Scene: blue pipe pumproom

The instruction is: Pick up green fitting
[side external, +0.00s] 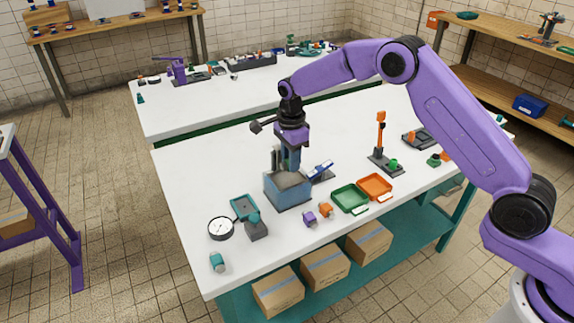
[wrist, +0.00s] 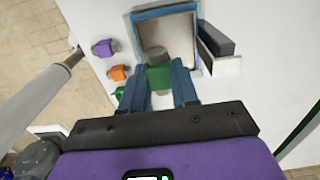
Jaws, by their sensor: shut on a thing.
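The green fitting (wrist: 159,78), a green body with a grey round end, sits between the two blue fingers of my gripper (wrist: 160,88) in the wrist view. My gripper is shut on it. In the side external view my gripper (side external: 290,160) points down over the blue-rimmed bin (side external: 287,198). The fitting is hard to make out there among the fingers. In the wrist view the bin (wrist: 197,40) opens just beyond the fitting. I cannot tell how far the fitting is above the bin.
A purple fitting (side external: 309,218) and an orange fitting (side external: 325,210) lie by the bin. A green tray (side external: 350,210) and an orange tray (side external: 374,198) stand to the right. A round gauge (side external: 221,228) lies left. The table's back left is clear.

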